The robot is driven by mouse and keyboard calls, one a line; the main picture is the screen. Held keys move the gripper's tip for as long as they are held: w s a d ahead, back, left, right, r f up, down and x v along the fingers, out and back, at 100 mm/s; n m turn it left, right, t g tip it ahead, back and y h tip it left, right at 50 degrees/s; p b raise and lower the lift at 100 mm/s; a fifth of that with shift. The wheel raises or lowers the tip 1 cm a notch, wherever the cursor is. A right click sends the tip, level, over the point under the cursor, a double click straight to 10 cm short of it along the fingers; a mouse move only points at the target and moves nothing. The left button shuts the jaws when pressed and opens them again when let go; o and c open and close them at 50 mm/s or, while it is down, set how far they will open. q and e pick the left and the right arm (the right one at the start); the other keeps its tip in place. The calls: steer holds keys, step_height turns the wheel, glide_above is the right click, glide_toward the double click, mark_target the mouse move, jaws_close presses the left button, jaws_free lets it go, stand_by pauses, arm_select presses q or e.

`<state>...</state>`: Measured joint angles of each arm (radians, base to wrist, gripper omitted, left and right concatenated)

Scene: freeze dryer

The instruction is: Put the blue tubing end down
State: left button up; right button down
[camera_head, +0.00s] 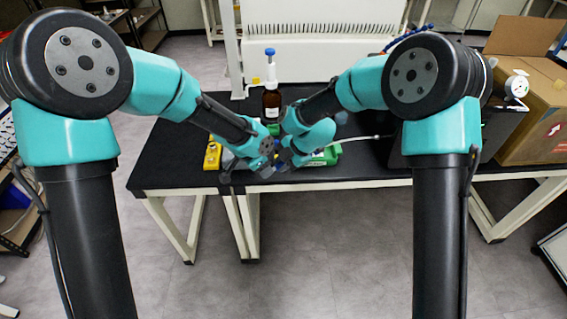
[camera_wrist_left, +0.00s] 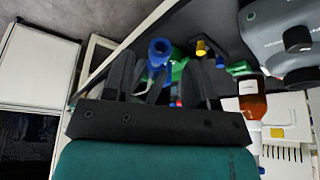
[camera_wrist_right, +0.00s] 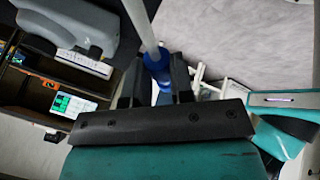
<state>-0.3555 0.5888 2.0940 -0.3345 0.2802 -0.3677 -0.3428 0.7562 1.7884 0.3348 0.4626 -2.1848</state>
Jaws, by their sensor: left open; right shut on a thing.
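The blue tubing end (camera_wrist_right: 156,60) sits between the fingers of my right gripper (camera_wrist_right: 158,80) in the right wrist view, with the white tube (camera_wrist_right: 140,20) running from it. My right gripper is shut on it. In the left wrist view the blue tubing end shows as a round, open blue mouth (camera_wrist_left: 160,48) just beyond the fingers of my left gripper (camera_wrist_left: 162,85). My left gripper is open; I cannot tell whether it touches the end. In the head view both grippers are close together over the table's front edge, and the arms hide the blue end.
The black table (camera_head: 165,165) carries a brown bottle (camera_head: 271,100) with a blue top, a yellow item (camera_head: 212,155) and a green item (camera_head: 327,156) close around the grippers. A cardboard box (camera_head: 535,120) stands at the right. The table's left part is clear.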

arm_select(q)
steer(key=v, duration=0.9)
steer(key=shift+s, duration=0.1)
steer(key=s+a+f+n, duration=0.4)
steer(key=s+f, duration=0.2)
steer(key=f, duration=0.5)
steer(key=s+a+f+n+g, duration=0.1)
steer(key=s+a+f+n, duration=0.3)
steer(key=f, duration=0.7)
steer(key=s+a+f+n, duration=0.5)
steer(key=s+f, duration=0.4)
steer(key=f, duration=0.2)
steer(key=shift+f+g, duration=0.2)
steer(key=shift+g, duration=0.1)
steer(key=shift+w, duration=0.1)
